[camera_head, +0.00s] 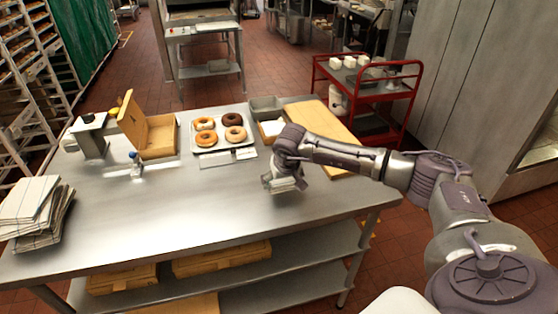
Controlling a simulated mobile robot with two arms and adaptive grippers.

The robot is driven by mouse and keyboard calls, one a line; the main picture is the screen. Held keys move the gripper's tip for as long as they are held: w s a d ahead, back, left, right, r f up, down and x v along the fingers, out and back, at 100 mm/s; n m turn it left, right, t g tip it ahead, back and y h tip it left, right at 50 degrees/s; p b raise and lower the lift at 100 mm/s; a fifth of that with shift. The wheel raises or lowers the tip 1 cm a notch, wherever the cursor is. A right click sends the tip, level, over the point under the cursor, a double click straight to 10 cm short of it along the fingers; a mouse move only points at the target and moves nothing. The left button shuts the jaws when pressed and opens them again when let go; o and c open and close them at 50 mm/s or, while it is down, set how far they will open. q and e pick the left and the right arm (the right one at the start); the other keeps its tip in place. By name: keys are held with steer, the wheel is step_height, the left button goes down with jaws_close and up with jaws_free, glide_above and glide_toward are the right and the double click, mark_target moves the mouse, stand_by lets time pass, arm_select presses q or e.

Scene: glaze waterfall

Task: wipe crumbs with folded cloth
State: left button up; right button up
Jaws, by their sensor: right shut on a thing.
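My right gripper (284,176) reaches in from the right over the steel table (190,211). It is shut on a small pale folded cloth (284,186), low at the tabletop. I cannot tell whether the cloth touches the steel. The gripper's fingers and part of the cloth are hard to make out. I cannot make out any crumbs on the table; they are too small or hidden. My left gripper is not in view.
A tray of several donuts (222,156) lies behind the gripper, beside a grey bin (265,104) and wooden board (338,139). The table's front middle is clear.

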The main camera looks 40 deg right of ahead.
step_height(320, 180, up, 2)
steer(key=shift+p, duration=0.45)
steer(key=shift+d+r+p, duration=0.2)
steer(key=shift+r+p, duration=0.2)
steer(key=shift+r, duration=0.6)
steer(key=shift+a, duration=0.1)
